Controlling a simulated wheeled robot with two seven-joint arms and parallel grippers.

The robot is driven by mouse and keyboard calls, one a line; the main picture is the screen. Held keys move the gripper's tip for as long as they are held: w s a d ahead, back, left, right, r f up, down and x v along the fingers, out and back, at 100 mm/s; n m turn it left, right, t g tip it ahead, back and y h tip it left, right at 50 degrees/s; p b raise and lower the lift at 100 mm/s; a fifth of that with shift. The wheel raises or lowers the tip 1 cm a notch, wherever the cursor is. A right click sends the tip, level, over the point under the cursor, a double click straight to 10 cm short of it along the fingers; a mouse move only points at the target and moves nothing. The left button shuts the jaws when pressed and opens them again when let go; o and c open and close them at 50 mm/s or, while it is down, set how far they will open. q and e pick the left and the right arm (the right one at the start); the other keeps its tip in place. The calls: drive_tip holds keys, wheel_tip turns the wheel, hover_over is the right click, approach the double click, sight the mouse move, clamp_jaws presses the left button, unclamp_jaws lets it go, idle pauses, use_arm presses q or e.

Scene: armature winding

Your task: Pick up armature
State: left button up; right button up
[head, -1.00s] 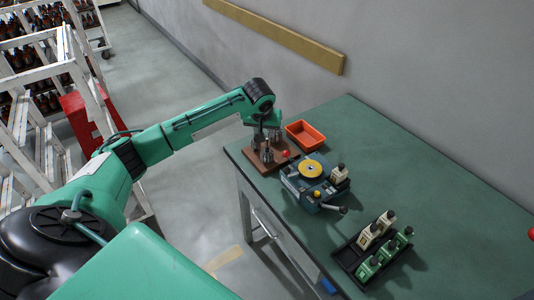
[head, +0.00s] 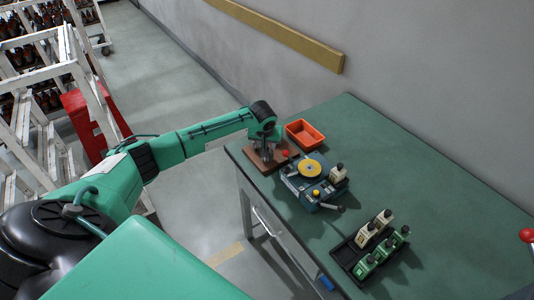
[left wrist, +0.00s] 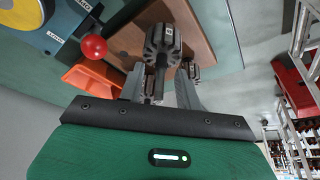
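The armature (left wrist: 162,45) is a dark grey slotted cylinder with a shaft. In the head view my left gripper (head: 265,148) points down over the brown wooden board (head: 283,163) at the table's left corner. The arm and gripper mostly hide the parts on the board there. My right gripper is not in view.
An orange bin (head: 305,134) stands behind the board. A blue winding device (head: 314,182) with a yellow disc and a red-knobbed lever is close on the right. A black tray (head: 352,258) holds several bottles. The green table (head: 420,165) is clear beyond.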

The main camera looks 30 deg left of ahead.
use_arm(q)
clamp_jaws()
idle(1.3)
